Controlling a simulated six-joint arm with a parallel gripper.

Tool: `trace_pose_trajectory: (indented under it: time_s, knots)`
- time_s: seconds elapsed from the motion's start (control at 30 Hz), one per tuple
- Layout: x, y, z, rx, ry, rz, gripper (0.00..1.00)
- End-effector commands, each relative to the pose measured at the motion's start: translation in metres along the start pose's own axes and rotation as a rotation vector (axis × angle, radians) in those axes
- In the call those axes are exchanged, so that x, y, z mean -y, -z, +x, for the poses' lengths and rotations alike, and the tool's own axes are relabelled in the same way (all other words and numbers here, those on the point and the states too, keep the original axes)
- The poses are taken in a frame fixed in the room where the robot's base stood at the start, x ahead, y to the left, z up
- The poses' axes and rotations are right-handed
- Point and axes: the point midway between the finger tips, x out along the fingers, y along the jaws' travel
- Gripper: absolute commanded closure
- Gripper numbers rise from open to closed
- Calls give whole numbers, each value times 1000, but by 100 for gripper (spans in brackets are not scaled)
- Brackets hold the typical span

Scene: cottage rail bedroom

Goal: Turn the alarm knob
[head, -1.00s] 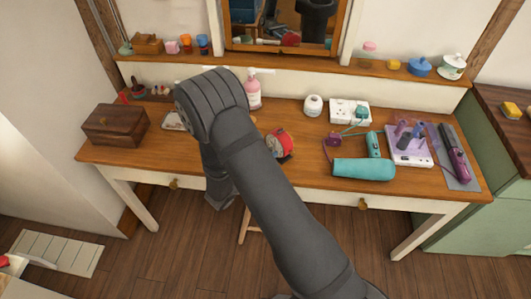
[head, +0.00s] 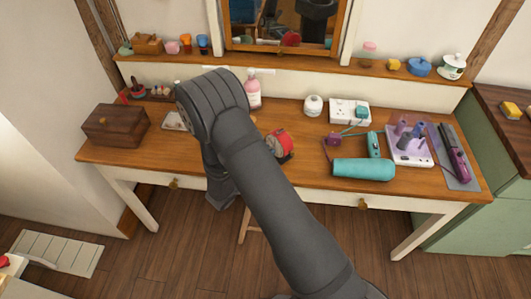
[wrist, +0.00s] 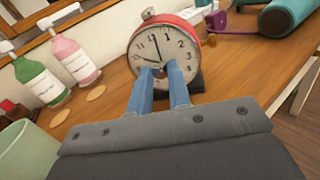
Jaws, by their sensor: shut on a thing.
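The alarm clock (head: 281,145) is red with a white dial and stands on the wooden dressing table, partly behind my arm in the head view. In the wrist view the clock (wrist: 165,48) faces me, slightly tilted in the picture, its hands and numerals showing. My gripper (wrist: 163,72) has two blue fingers reaching to the lower middle of the dial. The fingertips are close together, shut on a small part there. In the head view my gripper is hidden behind my arm.
A pink pump bottle (wrist: 75,58) and a green one (wrist: 38,82) stand left of the clock. A teal hair dryer (head: 363,169) lies to its right. A wooden box (head: 115,125) is at the table's left end. Bare tabletop (head: 315,150) lies just right of the clock.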

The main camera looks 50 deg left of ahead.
Motion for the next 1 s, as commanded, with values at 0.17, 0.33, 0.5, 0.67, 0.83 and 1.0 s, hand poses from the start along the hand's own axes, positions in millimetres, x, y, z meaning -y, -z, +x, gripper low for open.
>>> trace_pose_trajectory:
  time_s: [0.17, 0.33, 0.5, 0.67, 0.83, 1.0]
  knots:
    - [0, 1, 0, 19, 0, 117, 100]
    - [0, 1, 0, 35, 0, 231, 100]
    - [0, 2, 0, 50, 0, 322, 100]
    - [0, 2, 0, 58, 0, 378, 100]
    - [0, 2, 0, 62, 0, 405, 100]
    - [0, 2, 0, 62, 0, 410, 100]
